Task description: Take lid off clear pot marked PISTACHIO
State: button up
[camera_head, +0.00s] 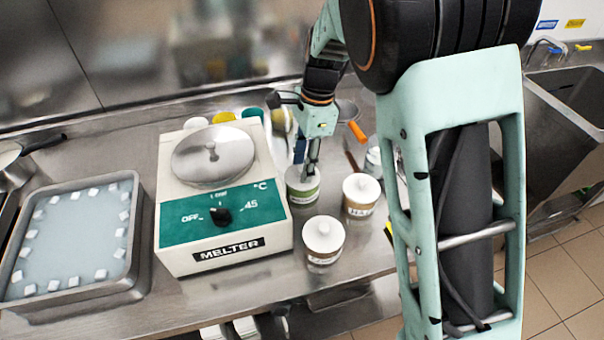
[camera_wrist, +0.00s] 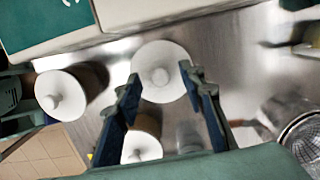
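A clear pot with a green label (camera_head: 303,190) stands on the steel counter, just right of the melter; its label text is too small to read. My gripper (camera_head: 311,165) points down over this pot and partly hides its top.
Two other white-lidded pots stand close by, one at the right (camera_head: 361,195) and one in front (camera_head: 323,240). Another pot (camera_head: 373,162) is partly hidden by my arm. The melter (camera_head: 222,200) stands at the left, beside a steel tray (camera_head: 140,250). A sink (camera_head: 570,100) is at right.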

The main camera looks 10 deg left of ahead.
jog(key=shift+f, duration=0.1)
jog(key=c, duration=0.9)
